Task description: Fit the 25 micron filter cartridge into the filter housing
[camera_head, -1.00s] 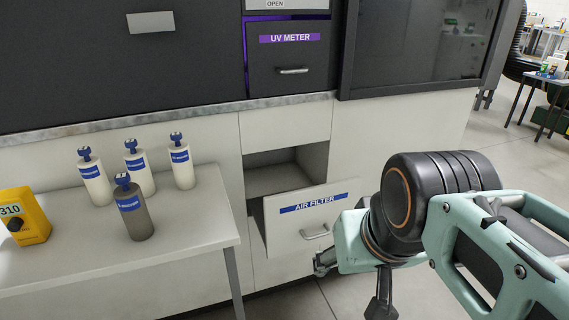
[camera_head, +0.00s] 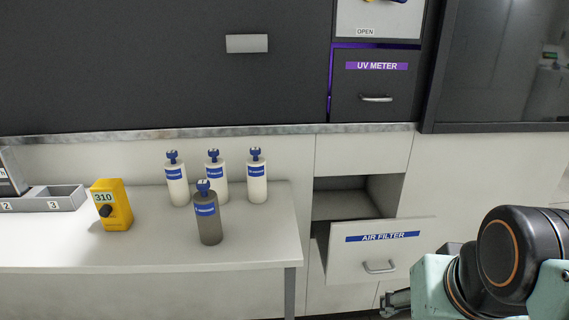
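Three white filter cartridges with blue caps and blue labels stand on the table: a left one (camera_head: 177,184), a middle one (camera_head: 215,178) and a right one (camera_head: 257,180). A grey, darker cartridge (camera_head: 208,218) stands in front of them. The label text is too small to read, so I cannot tell which is 25 micron. The drawer marked AIR FILTER (camera_head: 372,252) is pulled open; its inside is mostly hidden behind its front. My gripper (camera_head: 394,302) shows only partly at the bottom edge, below the drawer handle, and its fingers are unclear.
A yellow device reading 310 (camera_head: 112,205) and a grey tray with numbered compartments (camera_head: 52,206) stand on the white table (camera_head: 150,256). The UV METER drawer (camera_head: 374,90) is shut, under a panel marked OPEN (camera_head: 378,22). The table's front is clear.

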